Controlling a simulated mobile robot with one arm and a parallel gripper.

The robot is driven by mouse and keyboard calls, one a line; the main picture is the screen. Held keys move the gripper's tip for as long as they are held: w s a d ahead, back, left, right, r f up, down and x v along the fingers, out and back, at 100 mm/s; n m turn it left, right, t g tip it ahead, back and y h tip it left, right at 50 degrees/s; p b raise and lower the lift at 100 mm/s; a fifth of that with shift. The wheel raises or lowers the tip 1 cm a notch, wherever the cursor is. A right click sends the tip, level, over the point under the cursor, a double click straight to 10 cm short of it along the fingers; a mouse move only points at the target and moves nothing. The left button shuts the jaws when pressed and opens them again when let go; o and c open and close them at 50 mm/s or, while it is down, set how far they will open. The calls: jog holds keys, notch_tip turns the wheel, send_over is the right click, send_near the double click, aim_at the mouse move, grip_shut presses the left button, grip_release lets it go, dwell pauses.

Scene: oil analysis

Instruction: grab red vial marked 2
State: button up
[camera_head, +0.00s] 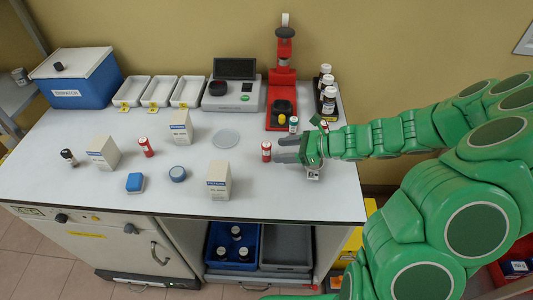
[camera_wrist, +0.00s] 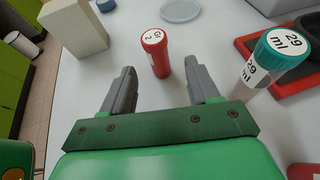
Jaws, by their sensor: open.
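A red vial (camera_wrist: 157,58) with a white cap label, on which a 2 shows, stands upright on the bench just ahead of my fingertips in the wrist view. It also shows in the head view (camera_head: 266,152), left of my gripper (camera_head: 281,149). My gripper (camera_wrist: 160,76) is open and empty, its two grey fingers pointing toward the vial, one to either side of its line. The vial seems apart from both fingers. A second red vial (camera_head: 145,147) stands further left, between white boxes; its mark is too small to read.
A teal-capped vial (camera_wrist: 265,62) marked 29 ml stands right of my fingers. Behind it is a red press (camera_head: 281,90). White boxes (camera_head: 219,182) (camera_head: 181,127), a blue block (camera_head: 135,182) and a round dish (camera_head: 226,138) lie left.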

aim_at(266, 150)
jog(key=shift+x, duration=1.25)
jog(key=shift+w+a+f, duration=0.1)
jog(key=shift+a, duration=0.8)
jog(key=shift+w+a+f, duration=0.1)
jog(key=shift+w+a, duration=0.05)
jog(key=shift+a, duration=0.7)
jog(key=shift+x, duration=0.8)
jog(key=c, duration=1)
